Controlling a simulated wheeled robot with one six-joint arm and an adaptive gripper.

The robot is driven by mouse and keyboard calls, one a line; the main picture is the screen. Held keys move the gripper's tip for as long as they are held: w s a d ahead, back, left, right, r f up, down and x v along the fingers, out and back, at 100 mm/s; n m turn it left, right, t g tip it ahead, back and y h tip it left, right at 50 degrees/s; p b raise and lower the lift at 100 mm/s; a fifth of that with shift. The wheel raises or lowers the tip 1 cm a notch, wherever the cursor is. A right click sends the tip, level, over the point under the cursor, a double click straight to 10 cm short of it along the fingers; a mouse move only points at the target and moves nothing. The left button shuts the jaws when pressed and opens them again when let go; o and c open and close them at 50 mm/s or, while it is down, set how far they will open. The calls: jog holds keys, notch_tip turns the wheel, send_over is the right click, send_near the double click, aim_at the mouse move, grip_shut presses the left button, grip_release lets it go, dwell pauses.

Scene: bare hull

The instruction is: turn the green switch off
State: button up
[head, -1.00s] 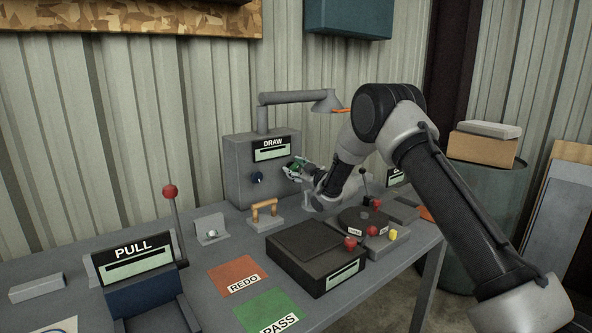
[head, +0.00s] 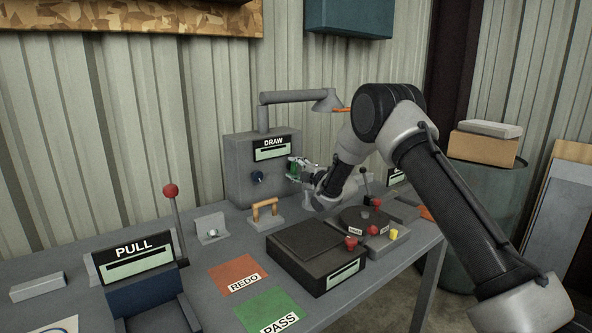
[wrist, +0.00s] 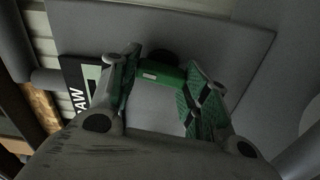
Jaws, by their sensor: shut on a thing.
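The green switch (head: 291,168) is on the front of the grey DRAW box (head: 238,165), right of a dark blue knob (head: 257,178). My gripper (head: 296,170) reaches it from the right and front. In the wrist view the green switch handle (wrist: 165,76), with a small pale mark, sits between the two fingers of my gripper (wrist: 161,64). The fingers are shut on it, with green pads on either side. In the head view the fingers partly hide the switch.
A lamp arm (head: 295,97) overhangs the DRAW box. A wooden-handled bracket (head: 266,211), a dark box (head: 315,254) and a round dial unit (head: 362,220) stand on the bench near my arm. A red-knobbed lever (head: 171,191) rises at the left.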

jog(key=shift+f+n, duration=0.15)
jog(key=shift+n, duration=0.65)
jog(key=o, duration=1)
